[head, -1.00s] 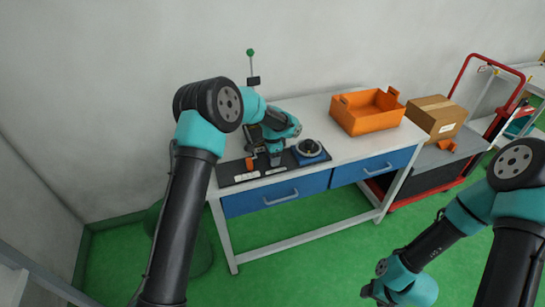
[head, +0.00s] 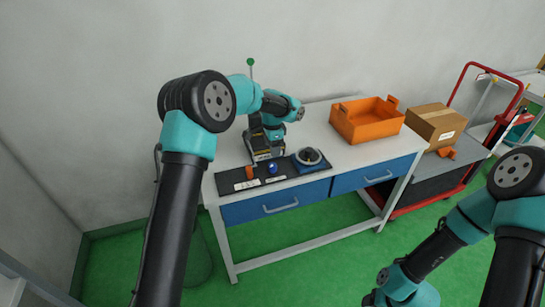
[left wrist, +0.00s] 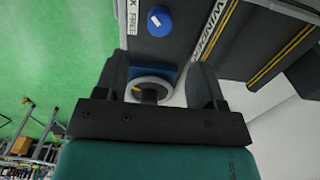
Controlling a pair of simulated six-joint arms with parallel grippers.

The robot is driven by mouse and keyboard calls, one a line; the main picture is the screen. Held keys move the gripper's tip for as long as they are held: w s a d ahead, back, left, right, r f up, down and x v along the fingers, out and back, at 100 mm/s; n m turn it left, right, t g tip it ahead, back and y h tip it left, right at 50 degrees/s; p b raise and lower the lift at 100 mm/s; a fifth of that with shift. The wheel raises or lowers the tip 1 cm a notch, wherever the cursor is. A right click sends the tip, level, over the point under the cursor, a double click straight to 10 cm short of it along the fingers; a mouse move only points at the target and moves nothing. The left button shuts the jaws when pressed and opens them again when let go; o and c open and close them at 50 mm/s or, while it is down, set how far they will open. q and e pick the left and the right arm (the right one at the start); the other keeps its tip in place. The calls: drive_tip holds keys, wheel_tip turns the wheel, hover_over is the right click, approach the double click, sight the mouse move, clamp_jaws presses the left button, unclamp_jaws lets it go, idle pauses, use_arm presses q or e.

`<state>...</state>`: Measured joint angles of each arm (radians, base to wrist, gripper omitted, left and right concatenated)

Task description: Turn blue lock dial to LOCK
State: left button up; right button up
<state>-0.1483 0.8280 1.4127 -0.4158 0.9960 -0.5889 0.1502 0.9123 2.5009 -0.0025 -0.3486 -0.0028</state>
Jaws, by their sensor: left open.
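The blue lock dial (head: 272,168) stands on the dark panel strip at the front of the bench. In the left wrist view the blue dial (left wrist: 160,22) shows near the top, with a white mark on its face. A label beside it reads "K FREE", cut off by the frame edge. Which word the mark points at is unclear. My left gripper (head: 272,143) is above and behind the panel, apart from the dial. Its open fingers (left wrist: 160,82) show nothing held. My right gripper (head: 374,298) is at the bottom edge, cut off, its jaws unclear.
A ringed knob on a blue base (head: 308,157) sits right of the dial, and an orange part (head: 250,172) left. The bench middle is clear.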

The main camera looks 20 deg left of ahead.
use_arm(q)
wheel_tip(320, 180, up, 8)
drive_tip(key=shift+f, duration=0.1)
idle(0.4)
